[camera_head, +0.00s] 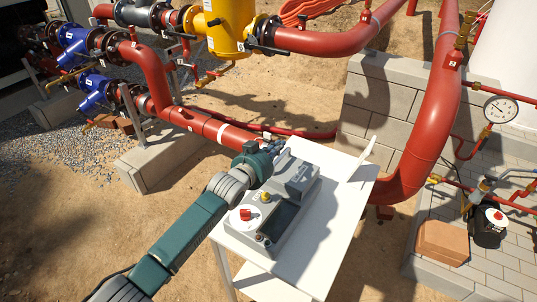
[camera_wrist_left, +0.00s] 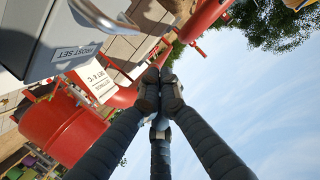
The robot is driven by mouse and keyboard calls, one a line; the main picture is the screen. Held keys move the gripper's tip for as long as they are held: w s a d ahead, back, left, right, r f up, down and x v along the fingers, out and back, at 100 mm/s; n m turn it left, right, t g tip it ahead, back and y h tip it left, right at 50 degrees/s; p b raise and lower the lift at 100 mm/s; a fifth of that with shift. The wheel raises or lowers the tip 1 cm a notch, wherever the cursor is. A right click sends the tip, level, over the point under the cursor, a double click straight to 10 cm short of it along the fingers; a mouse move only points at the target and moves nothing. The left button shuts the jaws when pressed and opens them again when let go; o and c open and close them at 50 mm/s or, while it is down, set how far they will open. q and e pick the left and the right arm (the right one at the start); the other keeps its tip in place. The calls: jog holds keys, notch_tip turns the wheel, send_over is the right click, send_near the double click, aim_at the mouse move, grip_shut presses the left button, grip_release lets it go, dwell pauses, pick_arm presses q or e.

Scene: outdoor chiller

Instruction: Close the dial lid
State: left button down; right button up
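A grey control box (camera_head: 278,222) lies on a white table in the head view. It has a red knob (camera_head: 245,214), a yellow button (camera_head: 265,196) and a dark panel. A raised grey part (camera_head: 299,180) at its far end may be the dial lid; I cannot tell how far it is open. My left gripper (camera_head: 277,147) is beside that far end, to its left. In the left wrist view its fingertips (camera_wrist_left: 160,88) are together with nothing seen between them. A grey housing (camera_wrist_left: 50,35) labelled "FROST SET" with a metal handle (camera_wrist_left: 105,20) is up-left of them. My right gripper is not in view.
The white table (camera_head: 318,235) has bare room right of the box. A thin white card (camera_head: 362,160) stands at its right edge. Large red pipes (camera_head: 430,130) and a block wall (camera_head: 385,105) are close behind and to the right. A gauge (camera_head: 501,109) is farther right.

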pick_arm(q)
jog(key=s+a+f+n+g+y, duration=0.3)
jog(key=s+a+f, duration=0.3)
jog(key=s+a, duration=0.7)
jog(key=s+a+f+n+g+y+b, duration=0.1)
jog(key=s+a+f+n+g+y, duration=0.4)
jog(key=s, duration=1.3)
jog(key=s+a+f+g, duration=0.1)
jog(key=s+a+f, duration=0.6)
jog(key=s+a, duration=0.65)
jog(key=s+d+f+g+b, duration=0.1)
jog(key=s+f, duration=0.1)
jog(key=f, duration=1.2)
jog(key=s+d+f+g+b, duration=0.1)
jog(key=s+f, duration=0.2)
jog(key=f, duration=1.1)
jog(key=s+a+f, duration=0.2)
jog(key=s+f, duration=1.4)
jog(key=shift+s+a+f+g+y+b, duration=0.2)
jog(key=shift+s+a+g+y+b, duration=0.15)
jog(key=shift+g+b, duration=0.1)
